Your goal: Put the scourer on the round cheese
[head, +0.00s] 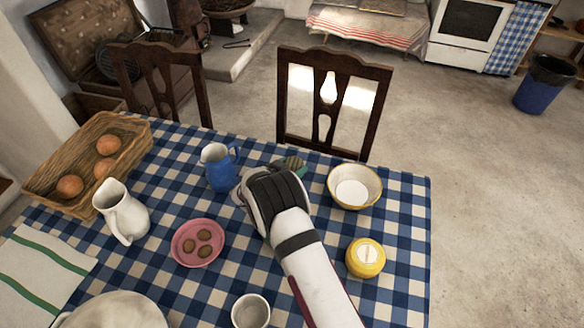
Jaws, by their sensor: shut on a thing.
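The round cheese (366,258) is a small yellow wheel with a pale label on top, lying on the checked cloth right of my forearm. My gripper (279,177) is over the far middle of the table, beyond the cheese and to its left. It is shut on the scourer (301,171), of which a small green part shows past the gripper's far right side. My gripper and wrist hide most of the scourer and the fingertips. I cannot tell how high it is above the cloth.
A cream bowl (354,187) stands right of my gripper, a blue jug (218,167) left of it. A pink plate (198,243) with small brown items, a white jug (122,212), a cup (250,312) and a bread basket (55,163) stand farther left. Cloth between bowl and cheese is clear.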

